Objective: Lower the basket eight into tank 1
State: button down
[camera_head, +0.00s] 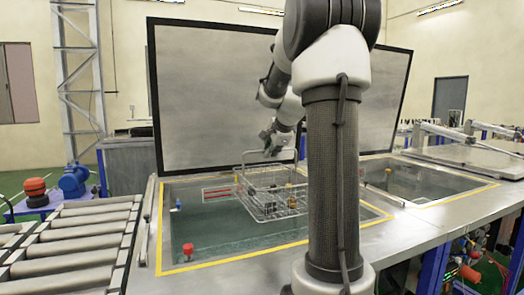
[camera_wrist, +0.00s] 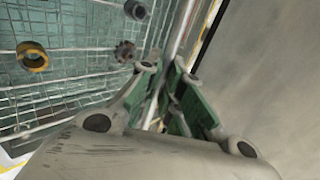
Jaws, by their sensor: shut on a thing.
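A wire basket (camera_head: 270,197) hangs from my gripper (camera_head: 276,141) over the left open tank (camera_head: 182,222), just above or at the water; its exact depth is hard to tell. My gripper is shut on the bar of the basket's tall handle (camera_head: 243,165). In the wrist view, my gripper (camera_wrist: 168,92) closes around the handle bar, with the wire basket (camera_wrist: 75,65) below. Metal rings, including a yellowish one (camera_wrist: 32,56), lie in the basket. I see no number on the basket or the tank.
A raised lid (camera_head: 210,100) stands behind the tanks. A second open tank (camera_head: 420,185) lies to the right. A roller conveyor (camera_head: 75,240) is at the left. A red float-like piece (camera_head: 187,250) sits in the left tank's near corner.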

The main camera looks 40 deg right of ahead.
notch_tip(320, 180, down, 24)
jog(key=shift+r, duration=0.2)
dwell(2.4)
jog(key=shift+f, duration=0.65)
dwell(0.5)
jog(key=c, duration=1.5)
grip_release()
jog(key=shift+s+f, duration=0.1)
jog(key=v, duration=1.2)
jog(key=shift+r, duration=0.2)
notch_tip(320, 180, up, 12)
